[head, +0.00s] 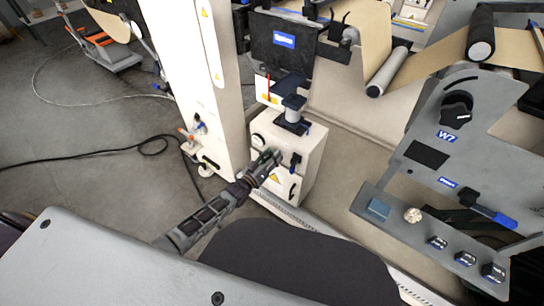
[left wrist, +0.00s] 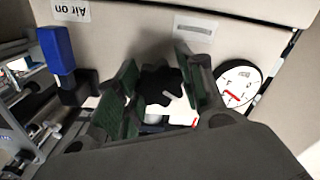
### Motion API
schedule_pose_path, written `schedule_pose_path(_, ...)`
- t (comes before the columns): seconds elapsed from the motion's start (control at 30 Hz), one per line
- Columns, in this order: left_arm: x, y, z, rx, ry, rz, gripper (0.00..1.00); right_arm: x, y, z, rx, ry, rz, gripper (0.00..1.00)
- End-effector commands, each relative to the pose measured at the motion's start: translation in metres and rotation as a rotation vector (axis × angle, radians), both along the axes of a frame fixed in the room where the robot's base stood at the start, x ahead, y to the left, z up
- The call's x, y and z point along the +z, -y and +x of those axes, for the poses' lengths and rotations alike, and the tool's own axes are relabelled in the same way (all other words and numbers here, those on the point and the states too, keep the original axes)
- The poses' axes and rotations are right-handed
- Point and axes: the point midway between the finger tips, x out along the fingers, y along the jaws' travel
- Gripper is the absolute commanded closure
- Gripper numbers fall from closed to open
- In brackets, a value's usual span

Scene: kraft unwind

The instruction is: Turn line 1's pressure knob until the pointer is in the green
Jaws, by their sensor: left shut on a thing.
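My left gripper (head: 268,160) is at the front of a white cabinet (head: 312,150) in the head view. In the left wrist view its two dark green finger pads are shut on a black lobed knob (left wrist: 158,86). The round white pressure gauge (left wrist: 240,80) is just right of the fingers, with its lower edge partly hidden. A red mark shows on its face, but the pointer's place against any green zone is too small to tell. The gauge also shows small in the head view (head: 257,139). My right gripper is not in view.
A blue-handled valve (left wrist: 57,50) sits left of the knob, below an "Air on" label (left wrist: 71,10). A white column (head: 208,90) stands left of the cabinet. A grey W7 panel (head: 478,135) with knobs is at the right. A black cable (head: 90,148) lies on the floor.

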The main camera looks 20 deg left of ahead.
Motion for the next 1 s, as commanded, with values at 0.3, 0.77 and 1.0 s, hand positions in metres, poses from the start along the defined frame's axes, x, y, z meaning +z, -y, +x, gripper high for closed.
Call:
schedule_pose_path(0.3, -0.0007, 0.0, -0.0003, 0.0, -0.001, 0.0, 0.55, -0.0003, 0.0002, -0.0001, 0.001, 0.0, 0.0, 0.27)
schedule_pose_path(0.77, -0.0002, -0.0001, -0.0002, 0.0, 0.0, 0.001, 0.39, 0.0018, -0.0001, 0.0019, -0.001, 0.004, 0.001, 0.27)
schedule_pose_path(1.0, -0.0008, -0.0025, -0.0061, 0.001, -0.001, 0.001, 0.39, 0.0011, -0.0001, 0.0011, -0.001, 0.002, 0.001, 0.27)
